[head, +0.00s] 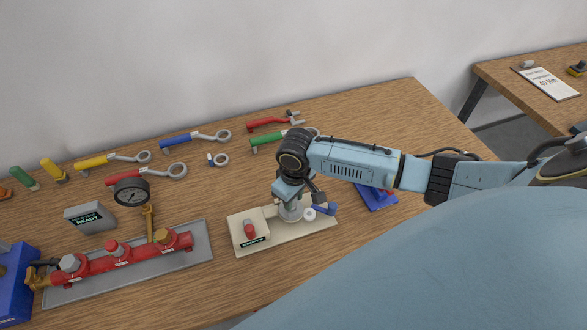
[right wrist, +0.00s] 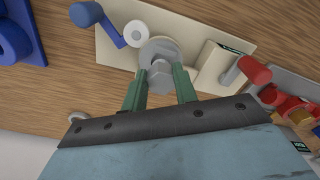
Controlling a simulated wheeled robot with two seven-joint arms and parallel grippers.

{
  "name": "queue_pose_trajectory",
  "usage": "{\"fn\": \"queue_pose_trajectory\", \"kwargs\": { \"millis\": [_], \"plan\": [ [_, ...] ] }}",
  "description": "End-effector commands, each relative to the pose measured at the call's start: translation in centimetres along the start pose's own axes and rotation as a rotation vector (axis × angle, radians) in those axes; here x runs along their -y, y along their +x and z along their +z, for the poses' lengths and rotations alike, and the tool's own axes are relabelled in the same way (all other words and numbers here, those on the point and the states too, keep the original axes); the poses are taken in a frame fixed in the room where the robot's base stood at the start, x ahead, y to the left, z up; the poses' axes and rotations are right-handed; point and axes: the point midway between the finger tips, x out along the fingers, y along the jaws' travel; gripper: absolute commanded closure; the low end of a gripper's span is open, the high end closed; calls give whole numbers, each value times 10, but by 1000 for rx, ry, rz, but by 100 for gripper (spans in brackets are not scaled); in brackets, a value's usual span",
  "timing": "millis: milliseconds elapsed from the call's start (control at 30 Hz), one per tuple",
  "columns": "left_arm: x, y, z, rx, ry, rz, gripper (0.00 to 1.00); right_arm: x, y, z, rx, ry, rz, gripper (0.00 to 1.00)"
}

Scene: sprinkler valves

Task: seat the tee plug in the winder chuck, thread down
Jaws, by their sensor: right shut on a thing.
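My right gripper (head: 289,198) points down over the cream winder base (head: 313,226) on the bench. In the right wrist view its green fingers (right wrist: 161,76) are shut on the grey, hex-shaped tee plug (right wrist: 160,77). The plug is in line with the round grey winder chuck (right wrist: 159,49), which also shows under the gripper in the head view (head: 290,212). The plug's lower end and thread are hidden, so I cannot tell whether it is in the chuck or just above it. My left gripper is not in view.
The winder has a blue crank (right wrist: 110,24), a white roller (right wrist: 137,33) and a red button (head: 250,229). A red valve manifold (head: 120,254) on a grey tray stands left. A blue bin (head: 378,197) is right of the winder. Several coloured wrenches lie behind.

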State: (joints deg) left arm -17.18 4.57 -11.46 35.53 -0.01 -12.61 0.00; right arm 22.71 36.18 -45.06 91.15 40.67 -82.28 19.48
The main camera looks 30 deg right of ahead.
Motion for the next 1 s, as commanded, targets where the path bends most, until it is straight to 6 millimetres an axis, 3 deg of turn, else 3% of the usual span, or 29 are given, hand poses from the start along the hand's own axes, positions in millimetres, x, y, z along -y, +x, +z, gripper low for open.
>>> {"fn": "queue_pose_trajectory", "kwargs": {
  "millis": [200,633,1000],
  "plan": [
    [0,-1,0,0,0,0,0,0,-4,0,0,0,1,99],
    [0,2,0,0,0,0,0,0,10,0,1,0,1,99],
    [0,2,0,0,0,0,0,0,11,0,0,0,0,99]
  ]
}}
